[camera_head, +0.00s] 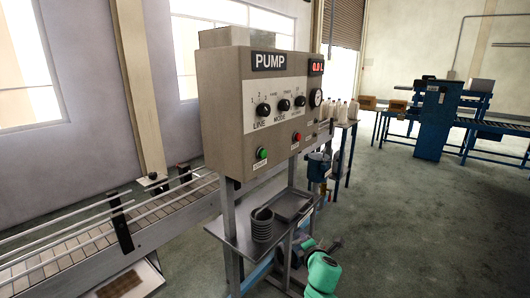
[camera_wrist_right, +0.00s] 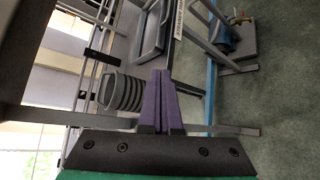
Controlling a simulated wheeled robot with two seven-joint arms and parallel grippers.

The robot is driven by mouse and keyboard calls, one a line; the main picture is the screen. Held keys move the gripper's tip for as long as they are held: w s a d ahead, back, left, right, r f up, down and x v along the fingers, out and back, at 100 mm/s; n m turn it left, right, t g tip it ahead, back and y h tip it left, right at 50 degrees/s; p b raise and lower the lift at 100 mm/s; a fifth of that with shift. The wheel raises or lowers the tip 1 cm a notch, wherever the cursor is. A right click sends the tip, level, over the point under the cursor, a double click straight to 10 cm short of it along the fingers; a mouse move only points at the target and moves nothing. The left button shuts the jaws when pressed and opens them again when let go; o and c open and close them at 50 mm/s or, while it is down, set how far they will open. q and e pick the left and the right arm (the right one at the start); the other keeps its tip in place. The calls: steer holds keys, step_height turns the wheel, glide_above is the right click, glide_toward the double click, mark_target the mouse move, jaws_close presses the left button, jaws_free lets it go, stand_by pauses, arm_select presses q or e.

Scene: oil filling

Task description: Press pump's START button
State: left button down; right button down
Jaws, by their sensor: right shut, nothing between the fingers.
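The grey pump control box (camera_head: 247,110) with its "PUMP" sign stands at the centre of the head view. Its green button (camera_head: 262,153), above a small label too blurred to read, is at the lower left of the front panel. A red button (camera_head: 297,136) is further right. My right gripper (camera_wrist_right: 161,75) has purple fingers closed together with nothing between them. My right arm's green part (camera_head: 322,280) is at the bottom of the head view, low and in front of the stand, well below the buttons. My left gripper is not in view.
Below the box, a shelf (camera_head: 238,243) carries a stack of grey rings (camera_head: 262,224) and a tray (camera_head: 293,205). Bottles (camera_head: 342,110) stand behind at right. Open floor (camera_head: 420,220) lies to the right.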

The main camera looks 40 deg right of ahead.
mark_target(264, 154)
steer(key=a+r+n+t+h, duration=0.1)
steer(key=a+r+n+t, duration=0.1)
steer(key=r, duration=1.1)
steer(key=a+r+n+t+h+p, duration=0.1)
steer(key=a+r+n+t, duration=0.1)
steer(key=r, duration=1.2)
steer(key=shift+w+r+n+t, duration=0.15)
steer(key=shift+w+n+t, duration=0.2)
steer(key=shift+n+t, duration=0.5)
steer(key=w+a, duration=0.2)
steer(key=w, duration=0.6)
steer(key=shift+w+a, duration=0.25)
steer(key=shift+a, duration=0.05)
steer(key=shift+w+a, duration=0.1)
steer(key=shift+w, duration=0.3)
